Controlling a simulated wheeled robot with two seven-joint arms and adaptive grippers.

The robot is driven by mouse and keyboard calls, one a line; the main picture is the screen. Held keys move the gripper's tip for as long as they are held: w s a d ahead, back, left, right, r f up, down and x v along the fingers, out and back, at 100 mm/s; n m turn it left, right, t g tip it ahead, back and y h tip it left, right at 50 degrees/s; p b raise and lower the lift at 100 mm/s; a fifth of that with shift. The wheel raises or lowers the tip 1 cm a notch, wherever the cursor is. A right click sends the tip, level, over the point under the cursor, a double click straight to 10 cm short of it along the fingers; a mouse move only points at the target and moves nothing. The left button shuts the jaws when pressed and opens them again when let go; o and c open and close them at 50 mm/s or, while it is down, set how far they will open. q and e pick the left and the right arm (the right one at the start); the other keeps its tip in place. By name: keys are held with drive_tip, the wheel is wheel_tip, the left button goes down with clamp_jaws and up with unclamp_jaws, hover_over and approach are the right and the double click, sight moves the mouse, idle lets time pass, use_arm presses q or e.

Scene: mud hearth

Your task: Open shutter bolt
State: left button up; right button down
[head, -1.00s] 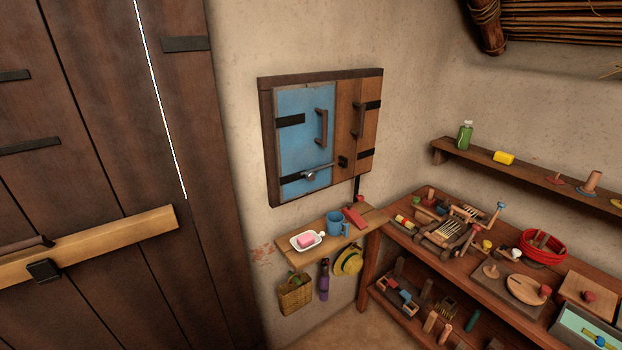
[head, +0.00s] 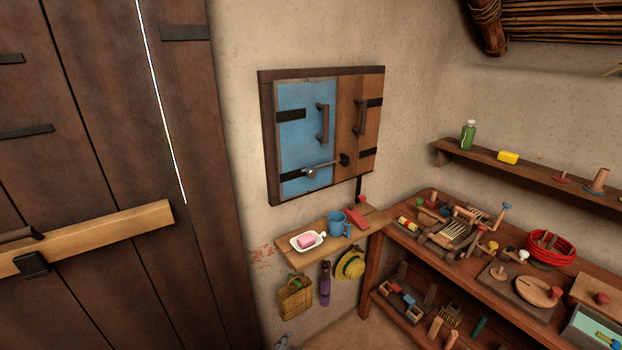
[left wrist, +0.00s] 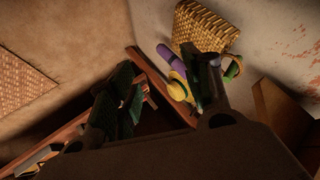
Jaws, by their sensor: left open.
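The window shutter in the head view has a blue left leaf (head: 300,130) and a brown right leaf (head: 366,145), both shut flat in a dark frame. The metal bolt (head: 325,165) lies across the lower part, from a round knob on the blue leaf to a dark keeper (head: 345,160) on the brown leaf. In the left wrist view my left gripper (left wrist: 160,88) is open and empty, below the shutter near the hanging things. A small grey piece at the head view's bottom edge may be its tip. My right gripper is not in view.
A small shelf (head: 290,257) under the shutter holds a soap dish, a blue mug (head: 338,223) and a red item. A wicker basket (head: 295,298), purple item (head: 325,285) and yellow hat (head: 350,265) hang beneath. A cluttered workbench (head: 375,250) stands right; a barred door stands left.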

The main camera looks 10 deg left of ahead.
use_arm(q)
drive_tip(key=w+a+r+t+y+b, duration=0.1)
drive_tip(key=w+r+t, duration=0.25)
drive_tip(key=r, duration=0.95)
drive_tip(key=w+r+m+t+y+b, duration=0.15)
drive_tip(key=w+r, duration=0.25)
drive_tip(key=r, duration=0.9)
drive_tip(key=w+a+r+t+y+b, duration=0.1)
drive_tip(key=w+r+t, duration=0.2)
drive_tip(key=r, duration=1)
drive_tip(key=m+t+h, duration=0.2)
drive_tip(key=m+t, duration=0.2)
approach(311, 176)
drive_tip(key=s, duration=0.3)
drive_tip(key=shift+w+f, duration=0.2)
drive_tip(key=shift+f, duration=0.1)
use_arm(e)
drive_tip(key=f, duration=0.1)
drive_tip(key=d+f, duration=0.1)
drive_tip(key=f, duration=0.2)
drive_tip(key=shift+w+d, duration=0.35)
use_arm(q)
drive_tip(key=shift+w, duration=0.1)
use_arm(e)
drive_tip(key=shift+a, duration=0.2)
